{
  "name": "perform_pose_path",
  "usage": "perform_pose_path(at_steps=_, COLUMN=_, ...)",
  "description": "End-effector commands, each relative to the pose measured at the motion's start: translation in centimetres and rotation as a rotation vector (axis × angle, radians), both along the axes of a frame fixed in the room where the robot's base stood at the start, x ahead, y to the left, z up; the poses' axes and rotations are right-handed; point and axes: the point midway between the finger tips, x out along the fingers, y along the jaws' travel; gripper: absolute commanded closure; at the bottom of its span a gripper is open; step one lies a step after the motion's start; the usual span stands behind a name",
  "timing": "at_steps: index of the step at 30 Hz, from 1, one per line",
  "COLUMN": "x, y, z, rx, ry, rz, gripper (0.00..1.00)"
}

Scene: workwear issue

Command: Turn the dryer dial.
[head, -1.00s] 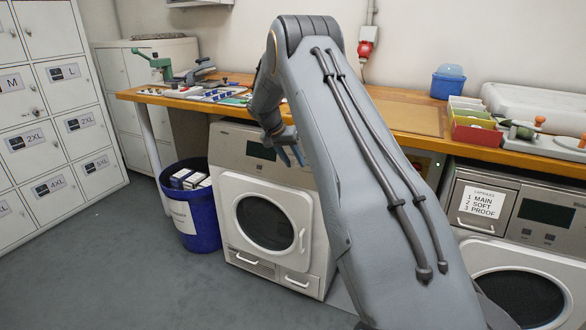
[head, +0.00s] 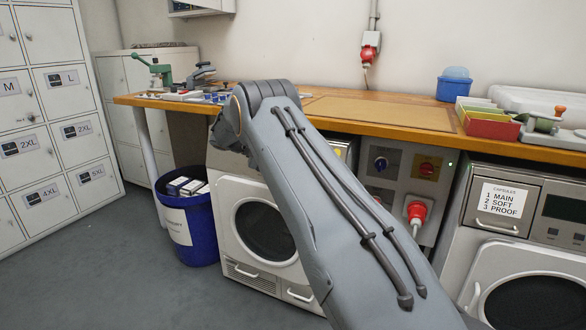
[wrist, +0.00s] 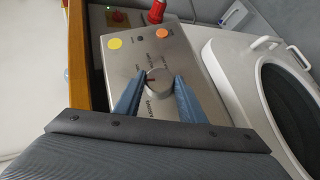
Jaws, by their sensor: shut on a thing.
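The dryer (head: 262,225) stands under the wooden worktop in the head view, its upper panel mostly hidden behind my arm. In the wrist view the dryer dial (wrist: 157,77) is a round grey knob with a dark pointer line, set on the metal control panel (wrist: 185,50) with lettering around it. My gripper (wrist: 158,86) has its two blue-grey fingers on either side of the dial and is shut on it. In the head view my gripper is hidden behind the arm.
On the panel beside the dial are a yellow disc (wrist: 115,43) and an orange disc (wrist: 161,33). A washer (head: 530,250) with a capsule label stands at right. A blue bin (head: 188,220) stands left of the dryer. Worktop edge (head: 400,130) runs above.

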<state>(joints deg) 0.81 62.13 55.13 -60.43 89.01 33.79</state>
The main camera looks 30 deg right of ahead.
Motion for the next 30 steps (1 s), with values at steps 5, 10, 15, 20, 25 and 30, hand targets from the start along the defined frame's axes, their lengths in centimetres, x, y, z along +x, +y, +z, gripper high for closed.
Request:
perform_pose_path(at_steps=5, x=-0.19, y=0.00, z=-0.62, rx=-0.059, ry=0.084, rz=0.026, gripper=0.86)
perform_pose_path(at_steps=10, x=-0.22, y=-0.01, z=-0.62, rx=-0.096, ry=0.131, rz=0.045, gripper=0.86)
perform_pose_path(at_steps=15, x=-0.25, y=-0.02, z=-0.60, rx=-0.114, ry=0.155, rz=0.054, gripper=0.86)
perform_pose_path(at_steps=20, x=-0.27, y=-0.03, z=-0.59, rx=-0.118, ry=0.162, rz=0.057, gripper=0.86)
perform_pose_path(at_steps=25, x=-0.28, y=-0.06, z=-0.60, rx=-0.118, ry=0.162, rz=0.056, gripper=0.86)
perform_pose_path(at_steps=30, x=-0.28, y=-0.08, z=-0.60, rx=-0.118, ry=0.161, rz=0.056, gripper=0.56)
